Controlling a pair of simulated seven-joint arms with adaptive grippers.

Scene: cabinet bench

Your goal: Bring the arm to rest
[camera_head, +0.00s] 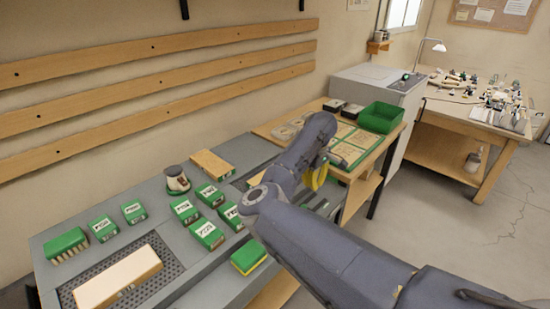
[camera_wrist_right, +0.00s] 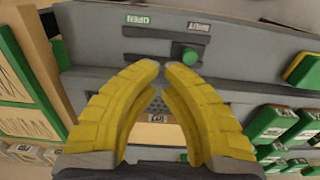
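My right arm comes in from the lower right of the head view and reaches over the right end of the grey bench (camera_head: 160,200). The yellow fingers of my right gripper (camera_head: 317,176) show partly behind its links. In the right wrist view the curved fingers of this gripper (camera_wrist_right: 163,70) meet almost tip to tip, with nothing between them. They hang above a grey surface with a green knob (camera_wrist_right: 189,56) and labels. My left gripper and left arm are out of view.
Several green-and-white boxes (camera_head: 207,233), a dark-and-white round item (camera_head: 177,180) and a wooden block (camera_head: 212,164) stand on the bench. A pale block (camera_head: 118,278) lies on a dark perforated panel. A green bin (camera_head: 380,117) stands on the wooden table behind my arm.

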